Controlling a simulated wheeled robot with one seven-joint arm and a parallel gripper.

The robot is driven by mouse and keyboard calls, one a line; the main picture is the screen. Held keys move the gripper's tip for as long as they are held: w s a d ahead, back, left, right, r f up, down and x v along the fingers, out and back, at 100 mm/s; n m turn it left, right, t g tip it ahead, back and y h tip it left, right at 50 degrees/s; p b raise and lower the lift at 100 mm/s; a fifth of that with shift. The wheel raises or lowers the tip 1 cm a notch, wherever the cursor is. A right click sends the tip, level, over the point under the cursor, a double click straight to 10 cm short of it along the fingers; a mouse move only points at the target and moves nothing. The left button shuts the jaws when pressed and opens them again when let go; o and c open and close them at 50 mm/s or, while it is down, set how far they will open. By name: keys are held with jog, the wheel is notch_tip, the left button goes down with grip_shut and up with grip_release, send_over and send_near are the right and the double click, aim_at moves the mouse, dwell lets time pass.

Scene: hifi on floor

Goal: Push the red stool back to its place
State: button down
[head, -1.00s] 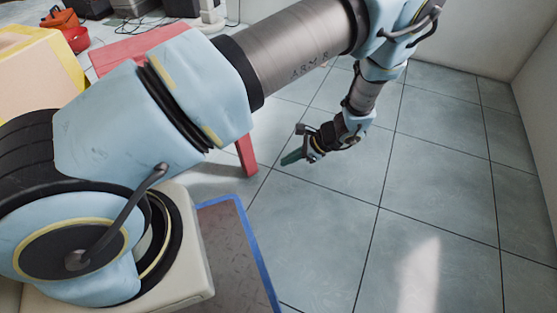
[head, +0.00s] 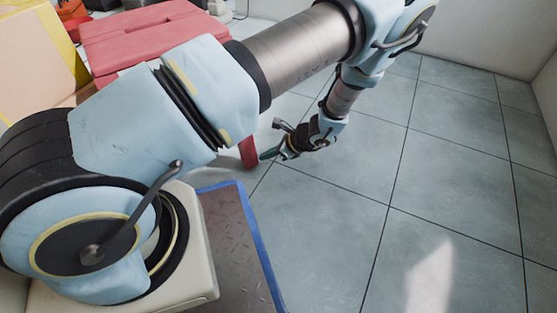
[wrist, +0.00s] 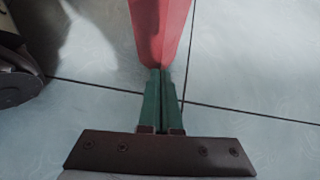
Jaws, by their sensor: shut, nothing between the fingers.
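The red stool (head: 150,34) stands at the upper left in the head view, its flat top partly hidden behind my arm. One red leg (head: 248,152) shows below my arm, and a red leg also fills the top middle of the wrist view (wrist: 160,28). My gripper (head: 268,154) is shut and empty, low near the floor, with its green fingertips at the foot of that leg. In the wrist view the shut fingertips (wrist: 163,76) meet the lower end of the leg; they look to be touching it or very close.
A cardboard-coloured box (head: 38,65) with yellow edging stands left of the stool. A dark plate with a blue edge (head: 232,240) lies in front of my base. Tiled floor to the right is clear up to the white wall (head: 500,30).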

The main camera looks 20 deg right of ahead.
aim_at(253, 151)
jog(key=shift+w+a, duration=0.4)
jog(key=shift+a, duration=0.05)
jog(key=shift+w+a+r, duration=0.1)
jog(key=shift+w+a, duration=0.05)
jog(key=shift+a, duration=0.05)
jog(key=shift+w+a+r+p, duration=0.15)
jog(key=shift+w+a+p, duration=0.55)
jog(key=shift+a+p, duration=0.2)
jog(key=shift+w+a, duration=0.2)
jog(key=shift+a, duration=0.05)
jog(key=shift+f, duration=0.2)
